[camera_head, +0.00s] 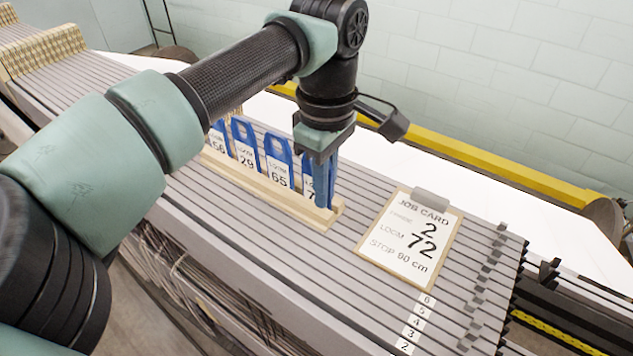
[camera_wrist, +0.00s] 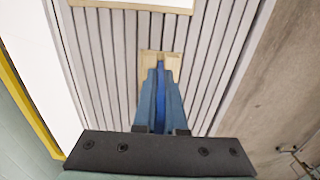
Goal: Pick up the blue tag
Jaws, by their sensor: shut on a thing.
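Several blue tags with white number labels stand upright in a wooden rack (camera_head: 262,187); one reads 29 (camera_head: 243,145) and one reads 65 (camera_head: 278,165). My gripper (camera_head: 322,202) points down at the rack's right end. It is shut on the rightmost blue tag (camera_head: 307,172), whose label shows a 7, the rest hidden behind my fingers. In the wrist view this tag is a thin blue strip (camera_wrist: 160,108) between the two fingers, with the rack's end (camera_wrist: 146,58) beyond. The tag's lower edge appears still at the rack; I cannot tell whether it is lifted clear.
Numbered labels (camera_head: 415,322) sit near the front right. A yellow rail (camera_head: 500,165) runs behind.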

